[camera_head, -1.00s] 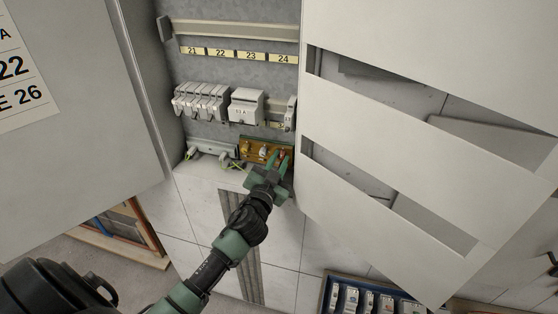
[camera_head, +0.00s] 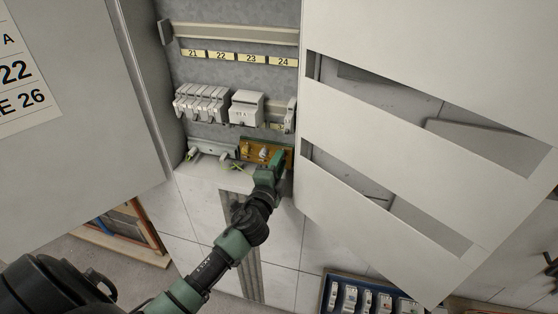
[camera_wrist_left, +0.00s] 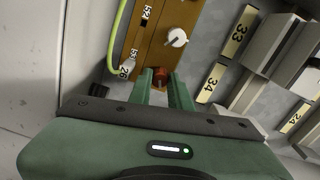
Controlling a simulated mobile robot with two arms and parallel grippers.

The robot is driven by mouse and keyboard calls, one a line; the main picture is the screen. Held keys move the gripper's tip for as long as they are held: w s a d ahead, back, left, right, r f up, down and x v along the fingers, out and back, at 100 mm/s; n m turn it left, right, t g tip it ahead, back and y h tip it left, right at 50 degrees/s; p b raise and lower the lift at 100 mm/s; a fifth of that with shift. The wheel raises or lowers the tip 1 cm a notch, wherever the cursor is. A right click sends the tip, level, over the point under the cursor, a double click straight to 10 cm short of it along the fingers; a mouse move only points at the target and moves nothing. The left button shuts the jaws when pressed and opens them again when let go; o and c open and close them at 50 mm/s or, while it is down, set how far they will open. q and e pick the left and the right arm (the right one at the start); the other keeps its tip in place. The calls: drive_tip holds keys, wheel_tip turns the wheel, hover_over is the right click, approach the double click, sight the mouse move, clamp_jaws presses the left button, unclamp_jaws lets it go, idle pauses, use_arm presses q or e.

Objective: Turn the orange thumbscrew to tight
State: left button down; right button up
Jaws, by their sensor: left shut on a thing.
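The orange thumbscrew (camera_wrist_left: 161,76) shows in the left wrist view on a brown-orange terminal block, between the tips of my left gripper (camera_wrist_left: 167,80). The gripper is shut on it, with its green fingers on both sides. In the head view my left gripper (camera_head: 276,162) reaches to the right end of the block (camera_head: 250,150) and hides the thumbscrew there. A white knob (camera_wrist_left: 177,38) stands on the block beside the thumbscrew, apart from the fingers. My right gripper is not in view.
Grey breakers (camera_head: 203,103) and a wider module (camera_head: 246,107) sit on a rail above. Cabinet doors (camera_head: 400,130) flank the opening. A yellow-green wire (camera_wrist_left: 121,35) runs beside the block. A blue tray (camera_head: 325,297) of modules is at the bottom.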

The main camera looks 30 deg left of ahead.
use_arm(q)
drive_tip(key=m+p, duration=0.1)
drive_tip(key=m, duration=0.4)
drive_tip(key=shift+m, duration=0.3)
drive_tip(key=m+p, duration=0.1)
drive_tip(key=m, duration=0.3)
drive_tip(key=shift+f+m, duration=0.1)
drive_tip(key=shift+m, duration=0.2)
drive_tip(key=c, duration=1.3)
unclamp_jaws()
drive_tip(key=b+v, duration=0.1)
drive_tip(key=v, duration=0.6)
drive_tip(key=shift+s+d, duration=0.25)
drive_tip(key=shift+s, duration=0.1)
